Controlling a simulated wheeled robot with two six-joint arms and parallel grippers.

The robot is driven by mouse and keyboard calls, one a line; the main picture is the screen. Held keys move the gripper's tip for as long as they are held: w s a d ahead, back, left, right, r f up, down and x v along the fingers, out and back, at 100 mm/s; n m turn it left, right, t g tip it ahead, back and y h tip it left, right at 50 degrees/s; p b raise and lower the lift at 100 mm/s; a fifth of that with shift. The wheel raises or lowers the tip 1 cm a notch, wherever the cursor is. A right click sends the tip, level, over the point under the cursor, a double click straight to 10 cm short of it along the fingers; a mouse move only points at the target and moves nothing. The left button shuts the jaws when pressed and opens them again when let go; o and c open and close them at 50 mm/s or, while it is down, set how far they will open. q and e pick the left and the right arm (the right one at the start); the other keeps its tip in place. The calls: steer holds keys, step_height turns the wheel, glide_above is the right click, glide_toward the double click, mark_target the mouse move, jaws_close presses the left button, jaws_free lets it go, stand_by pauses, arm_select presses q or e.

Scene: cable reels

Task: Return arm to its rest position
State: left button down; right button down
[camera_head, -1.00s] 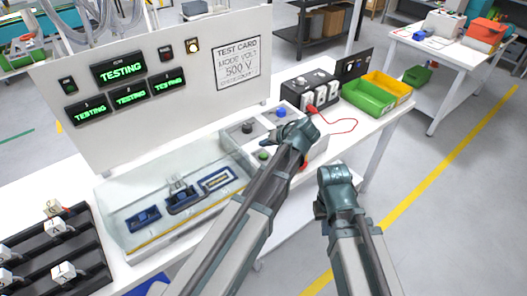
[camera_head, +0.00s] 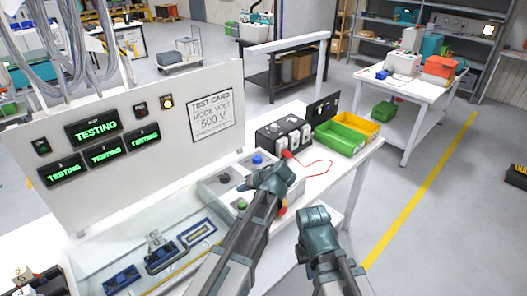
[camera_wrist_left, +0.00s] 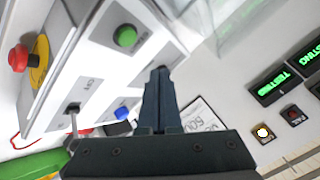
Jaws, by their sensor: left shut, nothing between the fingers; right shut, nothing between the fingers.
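My left gripper (camera_head: 279,172) is over the grey control box (camera_head: 215,189) on the white bench, near its right part. In the left wrist view its fingers (camera_wrist_left: 160,78) are together with nothing between them. That view shows the box's green button (camera_wrist_left: 125,37), blue button (camera_wrist_left: 121,112), a small lever switch (camera_wrist_left: 73,108) and a red emergency knob (camera_wrist_left: 19,57) on a yellow base. I cannot tell from the views whether the fingers touch the box. My right gripper (camera_head: 313,213) is shut and empty in front of the bench, its fingertips mostly hidden.
An upright panel (camera_head: 130,150) with lit TESTING displays stands behind the box. A clear-lidded tray (camera_head: 100,262) with blue connectors lies left. A black socket unit (camera_head: 284,136), a red lead, a green bin (camera_head: 340,138) and a yellow bin (camera_head: 361,123) stand right.

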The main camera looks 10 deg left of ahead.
arm_select(q)
steer(key=s+d+f+m+g+h, duration=0.2)
steer(key=s+d, duration=0.4)
steer(key=s, duration=0.5)
steer(key=s+d+f+m+g+h, duration=0.3)
steer(key=s+d, duration=0.3)
steer(key=s, duration=0.6)
steer(key=shift+s+d+f+m+h, duration=0.15)
steer(key=shift+d+f+m+h, duration=0.05)
steer(key=shift+f+m+h, duration=0.55)
